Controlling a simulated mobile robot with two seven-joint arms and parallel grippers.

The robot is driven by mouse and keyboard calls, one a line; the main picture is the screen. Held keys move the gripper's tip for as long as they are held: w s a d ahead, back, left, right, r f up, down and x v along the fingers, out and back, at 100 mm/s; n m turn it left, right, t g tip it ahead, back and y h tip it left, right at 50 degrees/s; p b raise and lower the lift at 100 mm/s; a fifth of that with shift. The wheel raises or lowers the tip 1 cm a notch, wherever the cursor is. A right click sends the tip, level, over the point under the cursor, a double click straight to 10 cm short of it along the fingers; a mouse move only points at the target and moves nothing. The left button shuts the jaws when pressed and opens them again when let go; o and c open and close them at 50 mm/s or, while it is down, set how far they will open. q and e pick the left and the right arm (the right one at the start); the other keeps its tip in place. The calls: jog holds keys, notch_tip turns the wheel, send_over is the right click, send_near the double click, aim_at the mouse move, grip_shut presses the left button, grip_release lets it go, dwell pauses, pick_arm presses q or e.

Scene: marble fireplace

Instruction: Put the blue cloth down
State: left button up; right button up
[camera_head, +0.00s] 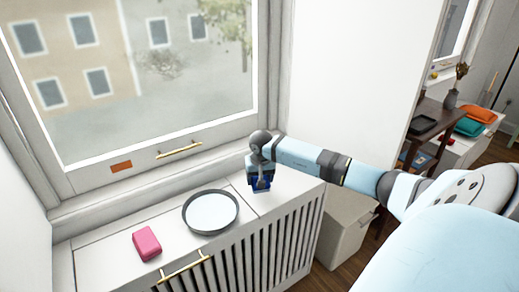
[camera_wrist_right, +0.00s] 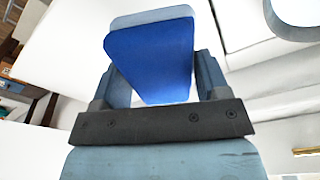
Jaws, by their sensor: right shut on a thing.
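The blue cloth (camera_wrist_right: 152,58) is a folded, block-like piece between the fingers of my right gripper (camera_wrist_right: 165,85) in the right wrist view. In the head view a dark blue bit of the cloth (camera_head: 260,184) shows below my right gripper (camera_head: 261,179), over the right end of the white radiator cover. The gripper is shut on the cloth. I cannot tell whether the cloth touches the cover top. My left gripper is not in view.
A round dark-rimmed tray (camera_head: 187,222) and a pink block (camera_head: 147,243) lie on the white slatted cover (camera_head: 107,243) under the window. A brass handle (camera_head: 180,267) is at its front. A light box (camera_head: 345,230) stands on the floor to the right.

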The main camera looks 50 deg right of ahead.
jog(key=shift+f, duration=2.35)
jog(key=shift+f+b, duration=0.15)
jog(key=shift+b, duration=0.15)
jog(key=o, duration=0.8)
